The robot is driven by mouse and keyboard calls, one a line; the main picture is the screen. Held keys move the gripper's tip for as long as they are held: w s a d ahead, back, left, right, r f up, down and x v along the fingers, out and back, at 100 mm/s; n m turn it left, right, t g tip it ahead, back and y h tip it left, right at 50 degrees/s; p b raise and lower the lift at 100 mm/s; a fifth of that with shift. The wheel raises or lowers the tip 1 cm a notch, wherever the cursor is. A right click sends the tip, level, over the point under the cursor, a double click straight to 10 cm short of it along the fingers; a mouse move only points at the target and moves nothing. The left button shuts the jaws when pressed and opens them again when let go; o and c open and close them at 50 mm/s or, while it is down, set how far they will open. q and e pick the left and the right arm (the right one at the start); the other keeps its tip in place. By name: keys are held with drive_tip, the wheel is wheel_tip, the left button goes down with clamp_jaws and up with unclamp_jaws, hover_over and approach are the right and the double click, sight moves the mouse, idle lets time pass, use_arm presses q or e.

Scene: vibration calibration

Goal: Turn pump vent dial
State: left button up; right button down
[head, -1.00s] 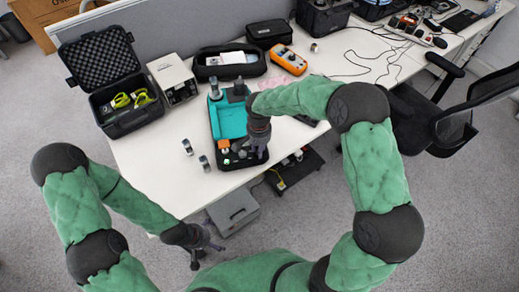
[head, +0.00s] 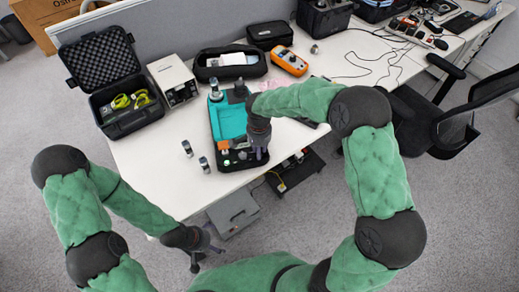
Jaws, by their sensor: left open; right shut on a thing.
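The pump (head: 231,120) is a teal-topped unit with a dark base, standing on the white desk. Its near end has small controls, including an orange part (head: 224,145). My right gripper (head: 257,155) points down over the right side of this near end. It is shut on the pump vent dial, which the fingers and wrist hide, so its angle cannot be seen. My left gripper (head: 206,258) is open and empty, low in front of the desk's near edge and apart from the pump.
Two small metal cylinders (head: 187,148) stand left of the pump. An open black case (head: 127,107), a beige box (head: 174,80), a black pouch (head: 231,62) and an orange meter (head: 289,61) stand behind. The desk's front left (head: 154,172) is clear.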

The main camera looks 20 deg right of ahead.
drive_tip(key=c, duration=1.1)
unclamp_jaws()
drive_tip(key=shift+s+a+f, duration=0.25)
drive_tip(key=shift+s+f, duration=0.1)
drive_tip(key=shift+o, duration=0.3)
drive_tip(key=shift+a, duration=0.1)
drive_tip(key=shift+w+r, duration=0.15)
drive_tip(key=shift+r, duration=0.05)
drive_tip(key=shift+w+r, duration=0.1)
drive_tip(key=shift+r, duration=0.2)
wheel_tip(320, 180, up, 11)
drive_tip(key=shift+r, duration=0.15)
